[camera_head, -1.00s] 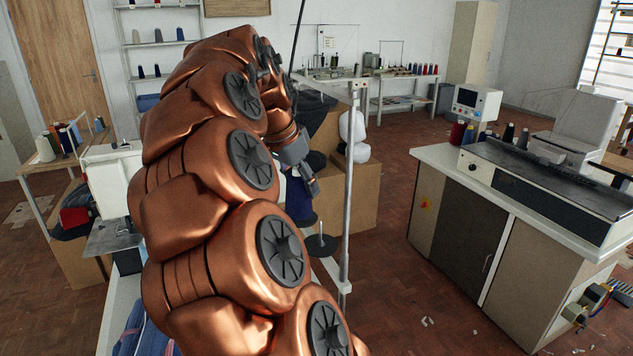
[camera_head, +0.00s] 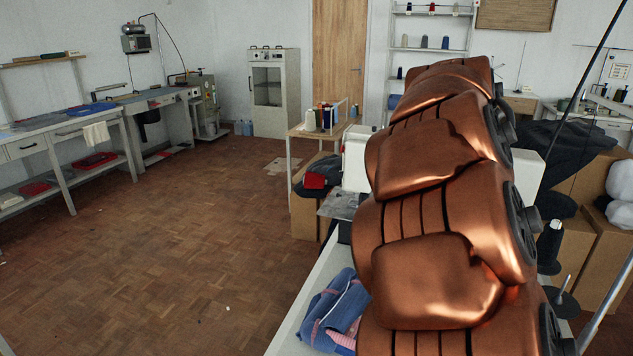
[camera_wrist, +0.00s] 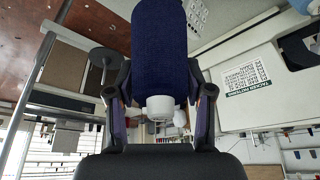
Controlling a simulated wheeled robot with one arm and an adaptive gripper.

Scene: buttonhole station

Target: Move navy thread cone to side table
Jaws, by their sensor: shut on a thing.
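The navy thread cone (camera_wrist: 158,50) is between the two fingers of my gripper (camera_wrist: 158,100) in the wrist view, with its pale core end (camera_wrist: 160,107) showing toward the palm. My gripper is shut on it. In the head view my copper arm hides the gripper and this cone. A small wooden-topped table (camera_head: 301,133) with several thread cones on it stands beyond the sewing machine; I take it as the side table.
A black cone (camera_head: 549,247) and a bare spindle stand (camera_head: 563,300) are right of my arm. Folded blue denim (camera_head: 335,312) lies on the bench below. A white machine (camera_wrist: 250,85) is close to my gripper. The parquet floor (camera_head: 180,260) at left is open.

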